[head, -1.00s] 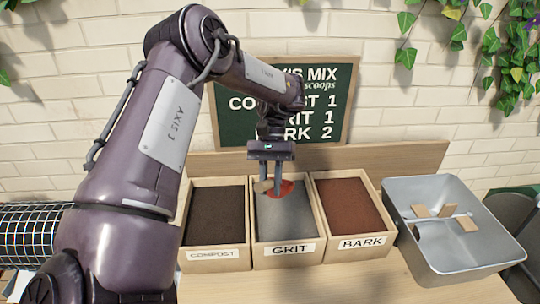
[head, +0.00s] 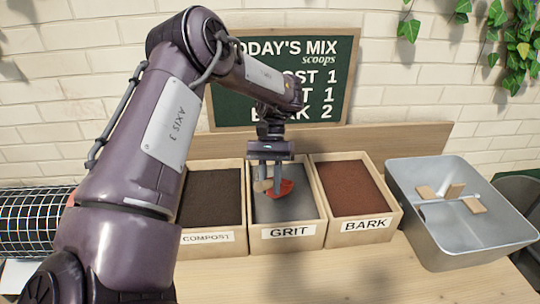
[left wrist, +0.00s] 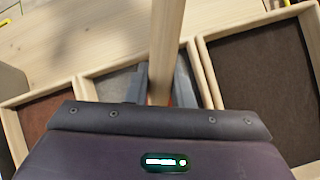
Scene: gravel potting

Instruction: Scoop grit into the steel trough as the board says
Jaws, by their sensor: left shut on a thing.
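My left gripper (head: 271,180) is shut on the wooden handle of a scoop with a red-orange head (head: 284,187). The scoop head is over or in the back half of the grit bin (head: 290,246); I cannot tell how deep. In the left wrist view, the pale handle (left wrist: 167,45) stands between the finger pads. The steel trough (head: 470,245) stands at the right and holds a thin rod and a few wooden pieces (head: 473,205). The board (head: 235,110) reads today's mix in scoops; bark 2 shows, and the other lines ending in 1 are partly hidden by my arm. My right gripper is out of view.
The compost bin (head: 207,238) is left of the grit and the bark bin (head: 367,226) is right of it, before the trough. A brick wall (head: 400,110) closes the back. The front tabletop (head: 370,275) is clear.

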